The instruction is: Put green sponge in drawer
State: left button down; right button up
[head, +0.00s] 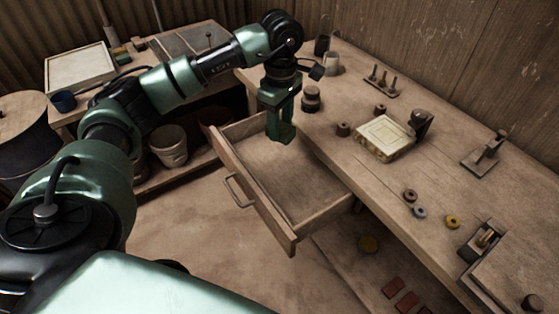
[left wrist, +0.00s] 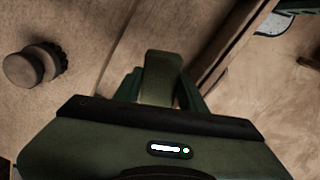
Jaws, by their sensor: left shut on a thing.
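The drawer (head: 248,192) under the bench stands open, and the part of its floor that shows is bare. My left gripper (head: 280,122) points down over the drawer's far end, close to the bench edge. It is shut on the green sponge (left wrist: 161,76), which shows between the fingers in the left wrist view. In the head view the sponge and the green fingers blend together. The sponge appears to hang above the drawer floor; the exact height is hard to tell. My right gripper is not in view.
On the bench a dark round stacked piece (head: 311,98) stands close to my left gripper. A pale square tile block (head: 384,138), small rings (head: 410,195) and metal fittings lie further right. A bucket (head: 168,146) stands left of the drawer.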

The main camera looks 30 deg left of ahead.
pick_arm(q)
jog(key=p, duration=0.1)
send_over(280, 175)
notch_tip(280, 175, down, 11)
notch_tip(280, 175, down, 4)
jog(key=shift+f+p, duration=0.25)
jog(key=shift+p, duration=0.1)
jog(key=shift+f, duration=0.1)
jog(key=shift+f, duration=0.15)
jog(key=c, duration=1.1)
grip_release()
jog(key=shift+o, duration=1.4)
